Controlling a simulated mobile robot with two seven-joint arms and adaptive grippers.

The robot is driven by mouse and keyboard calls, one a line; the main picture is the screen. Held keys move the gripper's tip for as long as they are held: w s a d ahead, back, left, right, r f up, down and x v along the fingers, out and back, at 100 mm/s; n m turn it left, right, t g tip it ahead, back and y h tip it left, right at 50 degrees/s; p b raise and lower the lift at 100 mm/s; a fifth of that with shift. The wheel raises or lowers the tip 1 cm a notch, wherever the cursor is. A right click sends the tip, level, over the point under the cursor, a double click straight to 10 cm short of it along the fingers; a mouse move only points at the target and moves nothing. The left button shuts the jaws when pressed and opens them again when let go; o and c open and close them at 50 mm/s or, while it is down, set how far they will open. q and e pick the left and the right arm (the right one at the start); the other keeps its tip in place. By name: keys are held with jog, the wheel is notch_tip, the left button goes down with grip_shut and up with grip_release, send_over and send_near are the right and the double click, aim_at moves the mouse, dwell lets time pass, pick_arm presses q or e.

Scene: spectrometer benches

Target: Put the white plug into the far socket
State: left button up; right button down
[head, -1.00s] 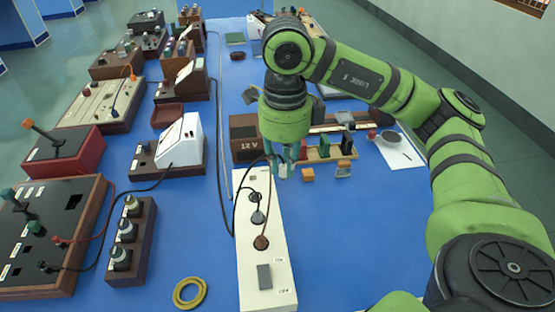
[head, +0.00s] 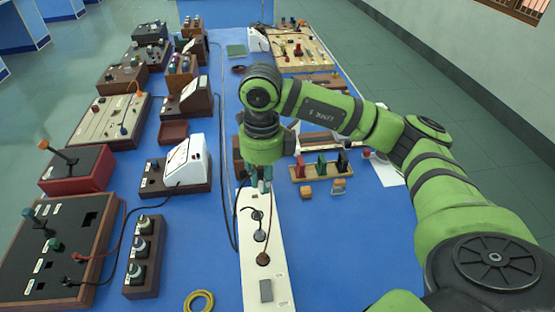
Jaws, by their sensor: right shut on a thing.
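The long white socket strip (head: 281,270) lies on the blue bench in front of me. A grey plug (head: 260,236) and a brown plug (head: 263,259) sit in its middle and nearer sockets. The far socket (head: 257,214) shows near the strip's far end, with a dark cable beside it. My right gripper (head: 261,184) points down over the far end of the strip, beyond that socket. It is shut on the white plug, which is small and mostly hidden between the teal fingers. I cannot tell how high the plug is above the strip. My left gripper is not in view.
A rack with coloured blocks (head: 318,168) and small orange blocks stand right of the strip. A white meter (head: 187,160) and a three-knob box (head: 141,255) stand left. A yellow ring (head: 198,301) lies in front.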

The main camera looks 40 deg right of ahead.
pick_arm(q)
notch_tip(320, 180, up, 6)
jog(key=p, duration=0.4)
pick_arm(e)
jog(key=shift+w+a+f+m+b, duration=0.25)
jog(key=shift+f+m+b, duration=0.15)
jog(key=shift+f, duration=1.05)
jog(key=shift+w+a+f+m+b, duration=0.25)
jog(key=shift+f+b, duration=0.2)
jog(key=shift+f, duration=0.95)
jog(key=shift+w+a+f+m+b, duration=0.15)
jog(key=shift+w+f+m+b, duration=0.2)
jog(key=shift+f, duration=1.1)
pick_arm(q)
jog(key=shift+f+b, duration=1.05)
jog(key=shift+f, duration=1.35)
pick_arm(e)
jog(key=shift+f, duration=1.15)
jog(key=c, duration=1.1)
grip_release()
